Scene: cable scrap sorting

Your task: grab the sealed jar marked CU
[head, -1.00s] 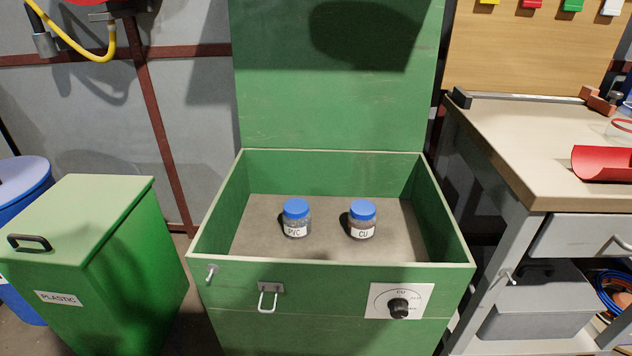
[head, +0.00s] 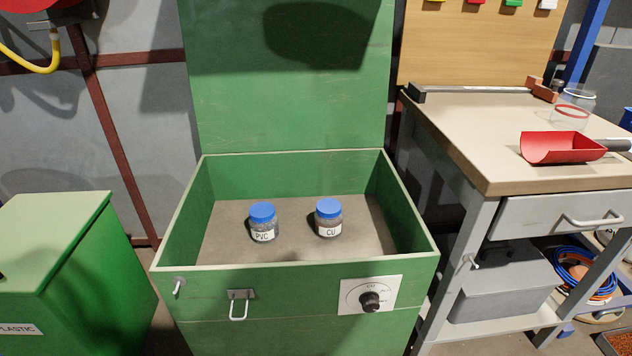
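The jar marked CU (head: 328,218) stands upright inside the open green chest, with a blue lid on and a white label facing me. A similar jar marked PVC (head: 263,222), also blue-lidded, stands to its left with a gap between them. The green chest (head: 290,265) has its lid (head: 290,110) raised upright at the back. Neither of my grippers shows in the head view.
The chest's front wall carries a dial panel (head: 370,294) and a latch handle (head: 239,304). A green bin (head: 60,235) stands at left. At right, a workbench (head: 470,130) holds a red scoop (head: 562,147). The chest floor around the jars is clear.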

